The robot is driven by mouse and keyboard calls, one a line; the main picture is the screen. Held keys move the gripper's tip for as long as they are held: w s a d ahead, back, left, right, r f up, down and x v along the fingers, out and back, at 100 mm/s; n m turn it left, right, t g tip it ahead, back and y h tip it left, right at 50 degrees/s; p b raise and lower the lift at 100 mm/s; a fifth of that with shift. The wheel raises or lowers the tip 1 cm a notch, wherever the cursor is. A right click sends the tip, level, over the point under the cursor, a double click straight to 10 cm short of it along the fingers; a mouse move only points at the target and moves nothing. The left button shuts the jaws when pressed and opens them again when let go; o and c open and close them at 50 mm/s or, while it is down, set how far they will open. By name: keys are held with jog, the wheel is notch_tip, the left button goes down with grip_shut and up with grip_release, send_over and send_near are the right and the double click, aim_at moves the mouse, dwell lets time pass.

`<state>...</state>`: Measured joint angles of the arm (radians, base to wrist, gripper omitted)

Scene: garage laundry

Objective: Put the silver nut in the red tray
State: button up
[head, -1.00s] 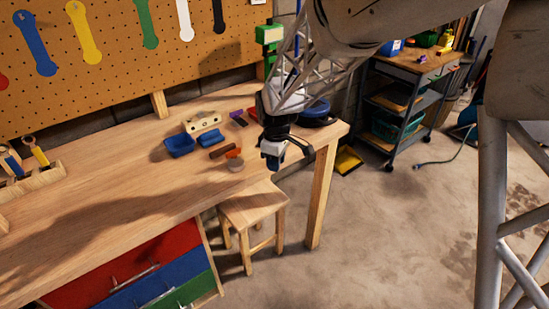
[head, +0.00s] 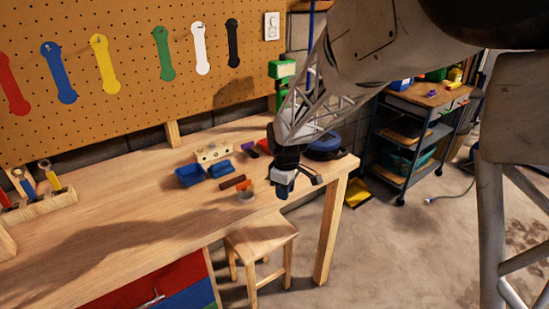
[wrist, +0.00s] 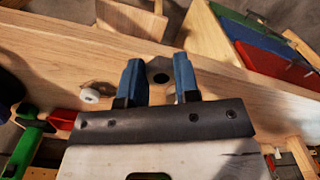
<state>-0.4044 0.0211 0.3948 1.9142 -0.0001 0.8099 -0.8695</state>
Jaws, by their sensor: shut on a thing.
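My gripper (head: 284,188) is over the right end of the workbench in the head view, pointing down, beside the small grey round container. In the wrist view its two blue fingers (wrist: 160,80) stand apart, with a small piece with a dark round centre (wrist: 161,78) between them. This looks like the silver nut, but its outline is hard to make out; the head view hides it. No red tray shows clearly. A red piece (wrist: 62,119) shows at the left of the wrist view, partly cut off by my gripper's body.
Blue bins (head: 190,175), a brown block (head: 232,182) and the grey round container (head: 246,195) lie left of my gripper on the workbench (head: 130,225). A stool (head: 262,238) stands below the front edge. The bench's left middle is clear.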

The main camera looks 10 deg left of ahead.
jog(key=w+a+m, duration=0.1)
jog(key=w, duration=0.5)
jog(key=w+a+m, duration=0.1)
jog(key=w, duration=0.4)
jog(key=w+a+m, duration=0.1)
jog(key=w+m, duration=0.1)
jog(key=w, duration=0.4)
jog(key=shift+w+a+r, duration=0.2)
jog(key=shift+w+a, duration=0.15)
jog(key=shift+w+a+f, duration=0.25)
jog(key=shift+w+a, duration=0.7)
jog(key=shift+w, duration=1.55)
jog(key=shift+w+a+f, duration=0.25)
jog(key=shift+w+a, duration=0.65)
jog(key=shift+w, duration=1.6)
jog(key=shift+w+a+f, duration=0.25)
jog(key=shift+w+a, duration=0.7)
jog(key=shift+w, duration=1.55)
jog(key=shift+f, duration=1.75)
jog(key=shift+f, duration=0.1)
jog(key=o, duration=0.6)
jog(key=shift+o, duration=0.2)
